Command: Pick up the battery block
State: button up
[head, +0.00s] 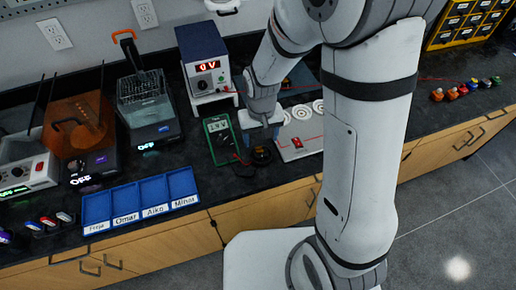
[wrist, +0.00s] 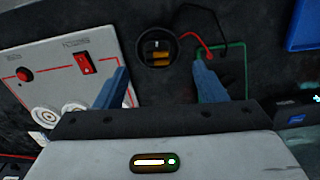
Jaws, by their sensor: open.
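The battery block, a round black holder with orange-yellow cells inside, shows in the wrist view (wrist: 158,52) at top centre. In the head view, a dark round thing on the bench (head: 262,156), just in front of my gripper, seems to be the same block. My gripper (head: 260,138) is low over the bench. In the wrist view my gripper (wrist: 162,68) has its two blue fingers wide apart with nothing between them. The block lies beyond the fingertips, between their lines. I cannot tell the exact height gap.
A white panel with a red switch (head: 297,143) stands right of my gripper. A green multimeter (head: 219,139) with red and black leads lies left. A power supply (head: 205,66) stands behind. Blue name-labelled trays (head: 140,199) lie front left. Dark bench is clear between trays and multimeter.

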aim_at(261, 150)
jog(key=shift+w+d+f+p, duration=0.15)
jog(key=shift+f+p, duration=0.1)
jog(key=shift+f, duration=1.5)
jog(key=shift+w+a+f+p, duration=0.1)
jog(key=shift+w+f+p, duration=0.1)
jog(key=shift+f, duration=1.5)
